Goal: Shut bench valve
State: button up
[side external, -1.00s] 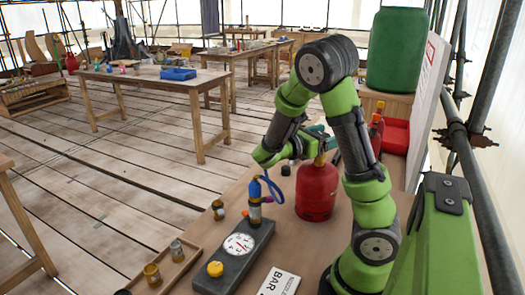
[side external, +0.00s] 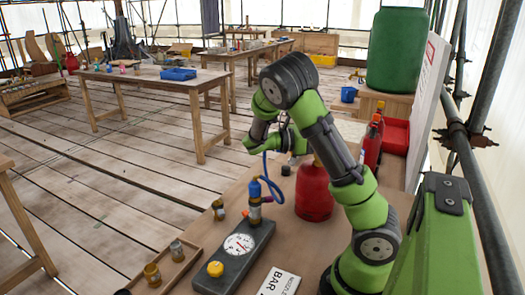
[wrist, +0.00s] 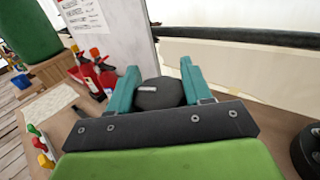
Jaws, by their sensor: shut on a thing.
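In the wrist view, a black round knob (wrist: 160,93) with a short white mark on its top sits between the two teal fingers of my gripper (wrist: 160,88). The fingers are closed against its sides. What the knob is mounted on is hidden, and I cannot tell for certain that it is the bench valve. In the side view, my gripper is hidden by my arm. A red gas cylinder (side external: 314,190) stands on the bench, its top partly covered by my arm.
A grey gauge block (side external: 238,250) with a yellow knob (side external: 215,269) and a blue-hosed torch (side external: 255,200) lies at the front. Red extinguishers (side external: 373,145) and a green barrel (side external: 396,50) stand behind. A black cylindrical thing (wrist: 308,150) is at the wrist view's right edge.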

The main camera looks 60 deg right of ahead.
jog(key=o, duration=1)
jog(key=shift+o, duration=0.2)
jog(key=shift+w+a, duration=0.1)
jog(key=v, duration=1.6)
jog(key=shift+w+a, duration=0.25)
